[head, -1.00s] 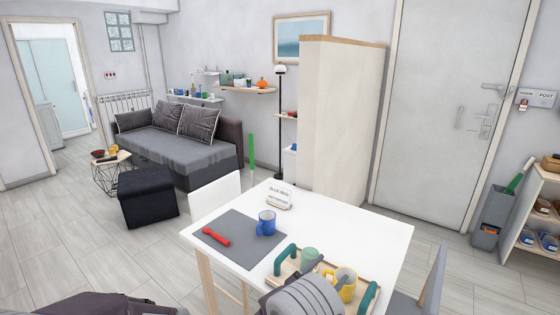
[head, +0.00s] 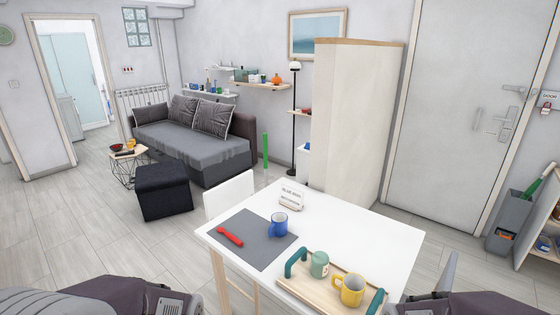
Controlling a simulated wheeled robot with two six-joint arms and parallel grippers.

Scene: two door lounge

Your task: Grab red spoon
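A red spoon (head: 230,237) lies on a dark grey placemat (head: 262,251) at the left part of the white table (head: 345,228). A blue mug (head: 279,225) stands on the mat to the right of the spoon, apart from it. Parts of my arms show at the bottom left and bottom right corners. Neither gripper's fingers are in view, and nothing visible touches the spoon.
A wooden tray (head: 318,286) with teal handles holds a green cup (head: 319,264) and a yellow mug (head: 349,290) at the table's near side. A small sign (head: 291,195) stands at the back. A white chair (head: 230,194) and a black ottoman (head: 163,192) are left of the table.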

